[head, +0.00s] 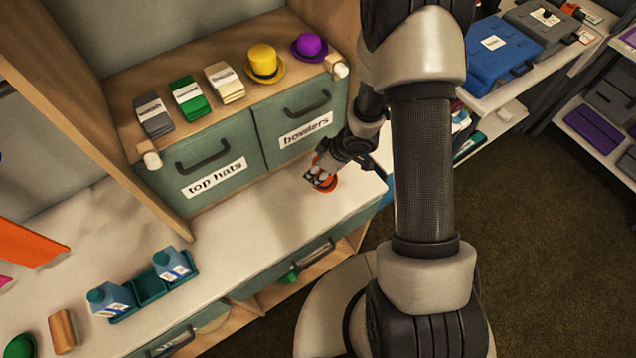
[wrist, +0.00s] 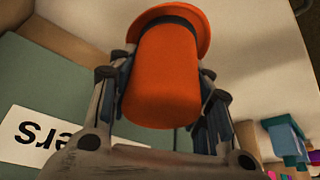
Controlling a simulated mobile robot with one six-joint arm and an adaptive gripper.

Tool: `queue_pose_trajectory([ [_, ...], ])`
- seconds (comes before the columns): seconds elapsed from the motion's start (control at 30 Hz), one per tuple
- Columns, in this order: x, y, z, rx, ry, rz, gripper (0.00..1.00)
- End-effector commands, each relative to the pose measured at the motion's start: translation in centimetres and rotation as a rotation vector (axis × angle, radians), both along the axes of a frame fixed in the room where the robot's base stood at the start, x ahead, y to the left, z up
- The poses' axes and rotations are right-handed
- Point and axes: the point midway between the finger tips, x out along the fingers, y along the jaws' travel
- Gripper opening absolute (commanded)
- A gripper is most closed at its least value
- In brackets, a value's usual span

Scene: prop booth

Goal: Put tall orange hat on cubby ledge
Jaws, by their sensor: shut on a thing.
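The tall orange hat (wrist: 165,80) fills the middle of the wrist view, a dark band beside its brim. My gripper (wrist: 164,98) is shut on it, with fingers on both sides of the crown. In the head view the hat (head: 328,186) shows partly behind my gripper (head: 318,178), over the right end of the white counter. I cannot tell whether its brim touches the counter. The wooden ledge (head: 250,103) above the two green drawers carries a yellow top hat (head: 264,64), a purple bowler (head: 309,46) and folded packets.
The drawer fronts, labelled "top hats" (head: 214,178) and "bowlers" (head: 306,130), stand just behind my gripper. The counter between caddy and gripper is clear. Wooden uprights bound the ledge.

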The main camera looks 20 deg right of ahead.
Motion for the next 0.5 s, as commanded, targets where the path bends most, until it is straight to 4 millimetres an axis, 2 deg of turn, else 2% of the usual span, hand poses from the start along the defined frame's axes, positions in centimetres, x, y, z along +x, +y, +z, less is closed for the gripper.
queue_pose_trajectory([
  [0.17, 0.0, 0.0, -1.1, 0.0, -0.001, 0.001, 0.31],
  [0.4, 0.0, 0.0, -4.7, 0.0, 0.0, 0.0, 0.31],
  [0.5, 0.0, 0.0, -4.9, 0.0, -0.002, 0.001, 0.31],
])
